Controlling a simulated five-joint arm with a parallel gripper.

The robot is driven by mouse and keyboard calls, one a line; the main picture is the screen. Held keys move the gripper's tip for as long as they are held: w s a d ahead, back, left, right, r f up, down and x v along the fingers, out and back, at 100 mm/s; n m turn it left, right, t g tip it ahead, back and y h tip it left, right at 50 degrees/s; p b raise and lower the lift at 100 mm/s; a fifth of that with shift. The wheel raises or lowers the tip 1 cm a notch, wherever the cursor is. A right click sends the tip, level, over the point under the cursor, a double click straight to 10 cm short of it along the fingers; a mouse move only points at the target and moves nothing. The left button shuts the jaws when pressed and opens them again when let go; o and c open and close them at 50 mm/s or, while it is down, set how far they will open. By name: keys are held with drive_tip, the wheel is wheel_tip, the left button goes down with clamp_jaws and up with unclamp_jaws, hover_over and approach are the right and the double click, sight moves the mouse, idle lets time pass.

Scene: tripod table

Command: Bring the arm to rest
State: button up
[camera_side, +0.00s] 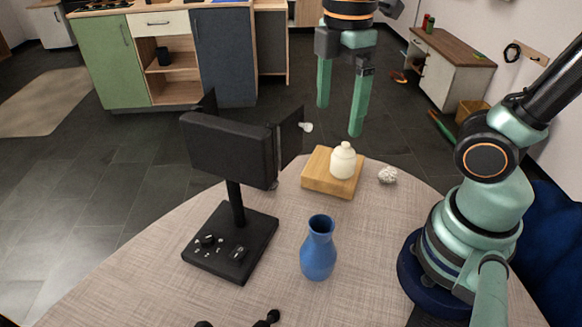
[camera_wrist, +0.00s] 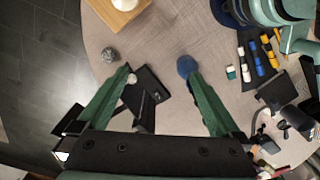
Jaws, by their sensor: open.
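My gripper (camera_side: 340,119) hangs in the air above the far side of the round table (camera_side: 140,285), with its two green fingers pointing down. The fingers are spread wide with nothing between them. In the wrist view my gripper (camera_wrist: 158,72) also shows its fingers apart, with the tabletop well below. My arm rises from its base at the right of the side view; the links joining it to the gripper are partly out of frame.
A wooden block (camera_side: 316,180) carries a white bottle (camera_side: 342,160); a pale crumpled lump (camera_side: 387,175) lies beside it. A blue vase (camera_side: 318,250) stands near the middle. A tall black device (camera_side: 230,150) stands left. Several coloured items (camera_wrist: 262,60) lie near my base.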

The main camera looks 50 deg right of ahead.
drive_tip(key=shift+f, duration=1.1)
